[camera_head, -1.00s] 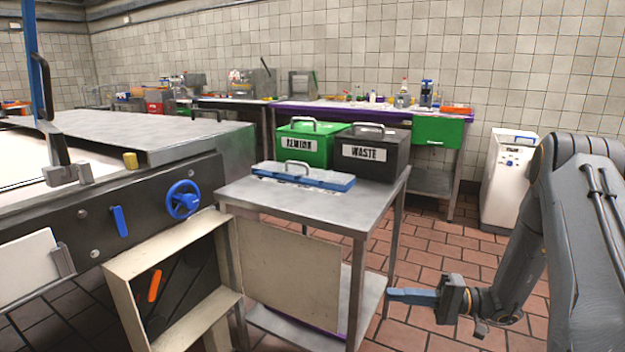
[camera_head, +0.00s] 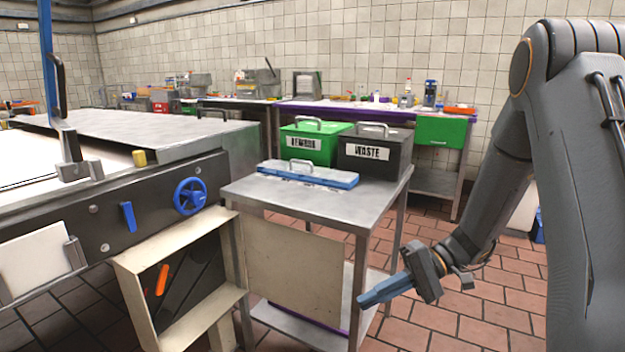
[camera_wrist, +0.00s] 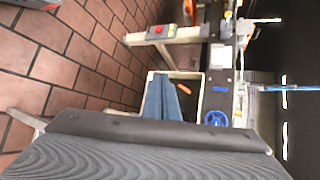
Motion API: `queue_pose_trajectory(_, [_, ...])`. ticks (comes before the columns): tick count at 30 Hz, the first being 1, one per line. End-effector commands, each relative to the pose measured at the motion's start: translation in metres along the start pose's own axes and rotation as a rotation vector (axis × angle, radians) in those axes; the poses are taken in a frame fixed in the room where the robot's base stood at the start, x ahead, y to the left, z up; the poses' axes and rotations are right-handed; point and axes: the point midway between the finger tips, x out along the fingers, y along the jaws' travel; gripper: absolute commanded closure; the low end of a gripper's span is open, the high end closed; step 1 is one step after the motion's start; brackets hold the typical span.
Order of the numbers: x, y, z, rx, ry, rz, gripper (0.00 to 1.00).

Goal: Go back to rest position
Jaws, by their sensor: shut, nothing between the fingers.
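My gripper (camera_head: 364,301) hangs at the lower right of the head view, to the right of the steel table's front leg in the picture. Its blue fingers are together with nothing between them, and they point left and slightly down. In the wrist view the blue fingers (camera_wrist: 158,98) also lie side by side. My arm runs from the gripper up to the right edge of the head view.
A steel table (camera_head: 335,215) bears a blue-lidded container (camera_head: 310,175), a green bin (camera_head: 313,145) and a black WASTE bin (camera_head: 375,153). A machine with a blue handwheel (camera_head: 190,196) stands left. Tiled floor (camera_head: 480,305) is open at right.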

Motion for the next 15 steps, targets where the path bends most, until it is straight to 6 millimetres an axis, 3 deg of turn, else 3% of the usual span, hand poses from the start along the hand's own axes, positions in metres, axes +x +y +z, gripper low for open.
queue_pose_trajectory(1, [0.008,-0.013,0.013,0.002,-0.032,0.064,1.0])
queue_pose_trajectory(6, [0.028,-0.033,0.058,0.029,-0.105,0.29,1.0])
queue_pose_trajectory(15, [0.041,-0.051,0.13,0.003,-0.113,0.676,1.0])
